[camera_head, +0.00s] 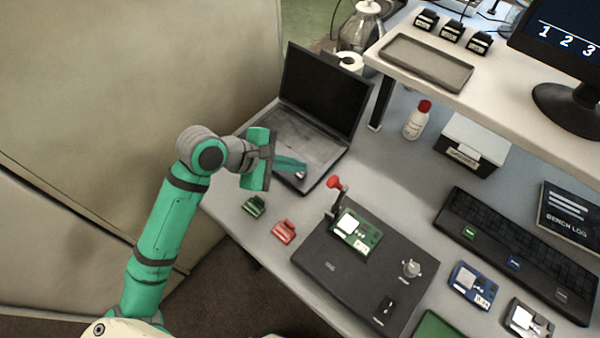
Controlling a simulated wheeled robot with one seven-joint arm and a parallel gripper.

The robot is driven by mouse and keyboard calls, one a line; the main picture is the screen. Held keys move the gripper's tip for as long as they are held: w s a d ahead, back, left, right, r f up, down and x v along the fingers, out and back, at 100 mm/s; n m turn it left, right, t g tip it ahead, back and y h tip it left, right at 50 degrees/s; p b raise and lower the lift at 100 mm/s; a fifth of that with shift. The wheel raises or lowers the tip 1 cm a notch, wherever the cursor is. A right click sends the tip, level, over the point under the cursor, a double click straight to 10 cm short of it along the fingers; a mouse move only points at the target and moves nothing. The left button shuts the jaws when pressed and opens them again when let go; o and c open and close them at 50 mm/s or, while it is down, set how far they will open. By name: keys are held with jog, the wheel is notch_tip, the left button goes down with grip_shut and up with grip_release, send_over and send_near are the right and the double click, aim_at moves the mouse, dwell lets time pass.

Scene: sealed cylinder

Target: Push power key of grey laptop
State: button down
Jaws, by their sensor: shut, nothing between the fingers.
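The grey laptop (322,92) stands open at the back left of the bench, its dark screen upright and blank. Its keyboard deck (318,146) faces up and is partly covered by my gripper. My gripper (303,166) reaches in from the left, over the front part of the deck. Its fingers are shut with nothing between them. I cannot tell whether the fingertips touch the deck or hover just above it. The power key cannot be made out at this size.
A green clip (254,207) and a red clip (284,232) lie near the bench's front edge. A dark board (330,268) with a red-topped lever (335,184) and a green circuit board (357,232) is right of them. A raised shelf (520,115) stands behind; a partition wall (130,90) is left.

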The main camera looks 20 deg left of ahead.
jog(key=shift+f, duration=0.2)
dwell(0.5)
jog(key=shift+f, duration=0.3)
jog(key=shift+f, duration=0.4)
dwell(0.6)
jog(key=shift+r, duration=0.9)
jog(key=shift+r, duration=3)
